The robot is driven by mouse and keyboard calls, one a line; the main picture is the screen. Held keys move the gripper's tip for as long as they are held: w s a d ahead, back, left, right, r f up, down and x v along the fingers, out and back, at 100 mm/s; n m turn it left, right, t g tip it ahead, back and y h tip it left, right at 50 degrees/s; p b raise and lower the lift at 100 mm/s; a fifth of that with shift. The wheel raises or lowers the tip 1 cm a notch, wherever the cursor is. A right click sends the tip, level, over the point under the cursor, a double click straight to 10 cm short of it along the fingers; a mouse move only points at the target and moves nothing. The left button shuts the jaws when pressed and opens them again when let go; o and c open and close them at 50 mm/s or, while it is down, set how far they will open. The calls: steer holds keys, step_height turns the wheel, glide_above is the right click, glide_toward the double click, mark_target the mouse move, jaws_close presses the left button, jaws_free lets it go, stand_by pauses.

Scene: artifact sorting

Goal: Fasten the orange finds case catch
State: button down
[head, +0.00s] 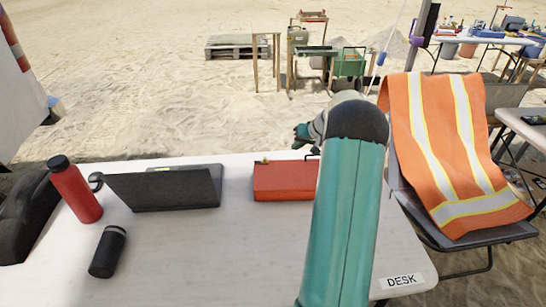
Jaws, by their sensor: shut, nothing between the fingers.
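The orange finds case (283,183) lies on the white desk, right of the middle, and looks closed. A small brass-coloured piece shows at its far left edge; I cannot tell whether it is the catch or how it is set. My teal arm covers the right end of the case. My gripper (301,135) is shut and empty. It shows small and partly hidden by my arm, beyond and above the far edge of the case, apart from it.
A dark laptop (165,189), a red bottle (75,190) and a black cylinder (108,251) stand left on the desk (215,260). A chair with an orange vest (450,150) is at right. The desk's front middle is clear.

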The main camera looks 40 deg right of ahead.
mark_target(265, 160)
steer(key=x, duration=1)
steer(key=shift+w+a+f, duration=0.15)
steer(key=shift+w+a, duration=0.05)
steer(key=shift+a, duration=0.05)
steer(key=shift+w+a+r, duration=0.1)
steer(key=shift+w+a, duration=0.25)
steer(key=shift+a, duration=0.2)
steer(key=shift+w+a+r, duration=0.15)
steer(key=shift+w+a, duration=0.2)
steer(key=shift+a, duration=0.2)
steer(key=shift+w+a, duration=0.3)
steer(key=shift+w+a, duration=0.9)
steer(key=shift+a, duration=0.25)
steer(key=shift+s+d, duration=0.1)
steer(key=shift+d, duration=0.05)
